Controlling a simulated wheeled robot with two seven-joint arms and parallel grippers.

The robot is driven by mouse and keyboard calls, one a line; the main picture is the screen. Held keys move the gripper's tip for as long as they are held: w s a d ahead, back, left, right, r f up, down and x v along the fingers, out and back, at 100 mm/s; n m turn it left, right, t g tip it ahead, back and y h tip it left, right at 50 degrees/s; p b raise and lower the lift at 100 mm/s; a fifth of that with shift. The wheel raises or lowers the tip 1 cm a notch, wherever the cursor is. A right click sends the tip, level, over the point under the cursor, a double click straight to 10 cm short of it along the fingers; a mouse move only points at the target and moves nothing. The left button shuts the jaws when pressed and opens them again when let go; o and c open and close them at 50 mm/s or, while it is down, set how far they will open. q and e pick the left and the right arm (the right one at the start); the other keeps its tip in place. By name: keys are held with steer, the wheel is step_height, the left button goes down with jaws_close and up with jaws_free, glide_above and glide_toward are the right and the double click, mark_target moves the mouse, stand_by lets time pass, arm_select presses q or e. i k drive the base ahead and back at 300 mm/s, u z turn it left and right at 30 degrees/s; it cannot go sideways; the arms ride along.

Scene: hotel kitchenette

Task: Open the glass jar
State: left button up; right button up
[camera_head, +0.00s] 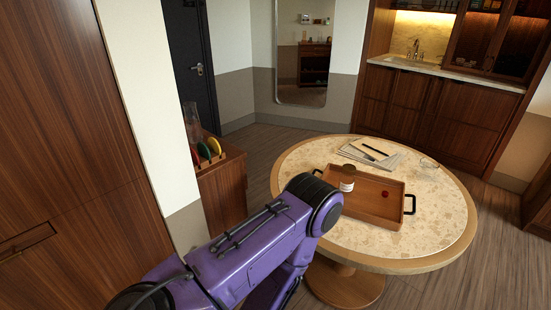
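A small glass jar (347,185) with a brown lid (348,170) and a pale label stands upright at the left part of a wooden tray (372,212) with black handles. The lid looks seated on the jar. The tray lies on a round stone-topped table (447,225). One purple arm of mine, apparently the left, reaches in from the lower left, and its elbow covers the table's left edge. Neither gripper shows; no fingers are visible near the jar.
A small red object (386,194) lies in the tray. Papers with a dark pen (375,149) and a clear glass (428,163) are at the table's back. A wooden cabinet (222,190) with coloured plates stands left. The table's right side is clear.

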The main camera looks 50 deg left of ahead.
mark_target(346, 184)
steer(key=u, duration=0.95)
steer(key=i, duration=0.35)
